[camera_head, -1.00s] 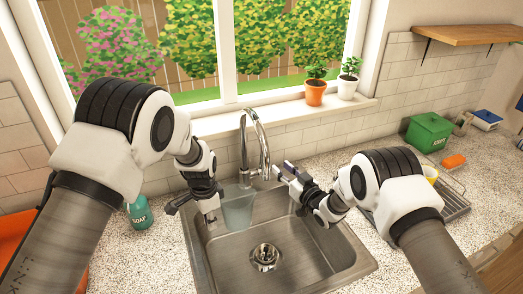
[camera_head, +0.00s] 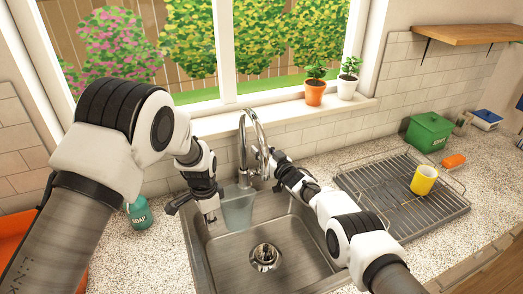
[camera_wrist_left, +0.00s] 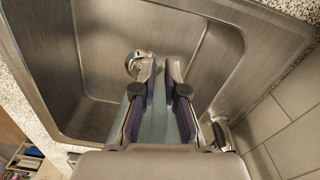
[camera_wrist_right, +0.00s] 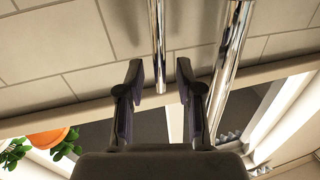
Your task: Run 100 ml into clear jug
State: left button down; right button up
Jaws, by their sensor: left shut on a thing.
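The clear jug (camera_head: 238,213), bluish and see-through, is in the sink below the chrome tap (camera_head: 243,150). My left gripper (camera_head: 221,203) is shut on it from the left. In the left wrist view the jug (camera_wrist_left: 160,122) shows between the fingers. No water stream is visible, and I cannot make out a level or marks on the jug. My right gripper (camera_head: 265,160) is beside the tap on its right. In the right wrist view its fingers (camera_wrist_right: 160,78) are apart, with a thin chrome rod (camera_wrist_right: 158,40) in line with the gap; contact is unclear. A thicker chrome pipe (camera_wrist_right: 232,70) stands to the right.
The sink (camera_head: 300,245) has a drain (camera_head: 265,256). A soap bottle (camera_head: 139,212) stands left of it. A drying rack (camera_head: 400,185) with a yellow mug (camera_head: 423,180) is at the right, near a green box (camera_head: 428,132). Two potted plants (camera_head: 315,92) stand on the sill.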

jog(key=shift+r, duration=0.1)
jog(key=shift+c, duration=0.4)
grip_shut()
jog(key=shift+s, duration=0.25)
jog(key=shift+s+d+t+y, duration=0.2)
jog(key=shift+s+t+y, duration=0.15)
jog(key=shift+t+y, duration=0.2)
jog(key=shift+o, duration=0.4)
grip_release()
